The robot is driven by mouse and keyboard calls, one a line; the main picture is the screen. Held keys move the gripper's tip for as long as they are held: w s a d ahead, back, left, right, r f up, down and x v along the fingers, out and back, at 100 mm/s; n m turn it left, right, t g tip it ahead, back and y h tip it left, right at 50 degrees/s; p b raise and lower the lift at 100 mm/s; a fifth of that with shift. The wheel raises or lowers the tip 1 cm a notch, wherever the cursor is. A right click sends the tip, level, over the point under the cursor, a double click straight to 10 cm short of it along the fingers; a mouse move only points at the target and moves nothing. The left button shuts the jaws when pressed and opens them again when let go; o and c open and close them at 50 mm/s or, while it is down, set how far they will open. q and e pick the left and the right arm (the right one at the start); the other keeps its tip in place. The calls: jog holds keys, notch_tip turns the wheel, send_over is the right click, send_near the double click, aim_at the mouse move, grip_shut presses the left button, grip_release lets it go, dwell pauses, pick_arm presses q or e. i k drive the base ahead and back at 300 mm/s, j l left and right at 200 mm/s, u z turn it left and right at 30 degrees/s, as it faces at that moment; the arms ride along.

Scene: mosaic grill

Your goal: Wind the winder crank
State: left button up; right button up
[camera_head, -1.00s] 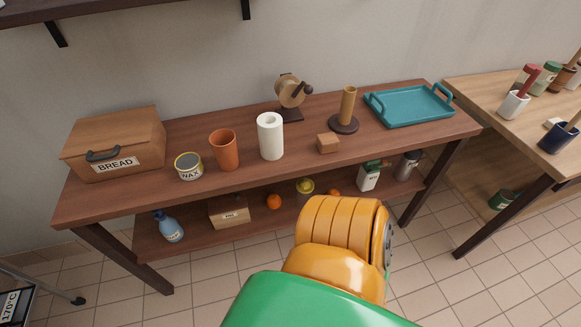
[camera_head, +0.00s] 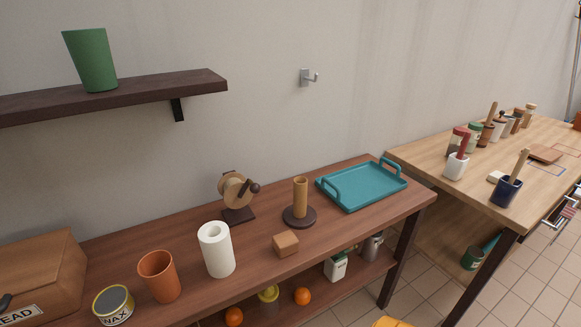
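The winder (camera_head: 236,192) stands on the dark wooden table near the wall, left of the middle of the head view. It has a round tan wooden drum on a dark base and upright. Its crank, with a dark round knob (camera_head: 254,188), points to the right side of the drum. Neither of my grippers is in view. Only a small yellow-orange piece of my arm shows at the bottom edge, well away from the winder.
A white paper roll (camera_head: 217,250) stands in front of the winder. A wooden post on a round base (camera_head: 300,203), a wooden block (camera_head: 286,244) and a teal tray (camera_head: 362,187) are to the right. An orange cup (camera_head: 160,277) is to the left. A shelf (camera_head: 120,97) hangs above left.

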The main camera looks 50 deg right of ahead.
aim_at(237, 191)
jog(key=i+l+z, duration=0.15)
jog(key=z, duration=0.6)
jog(key=k+l+u, duration=0.2)
jog(key=l+u, duration=0.2)
jog(key=l, duration=0.3)
jog(key=k+l+u, duration=0.3)
jog(key=l+u, duration=0.15)
jog(key=l, duration=0.2)
jog(key=k+l+u, duration=0.4)
jog(key=l, duration=0.2)
jog(key=k+l+u, duration=0.45)
jog(key=i, duration=0.05)
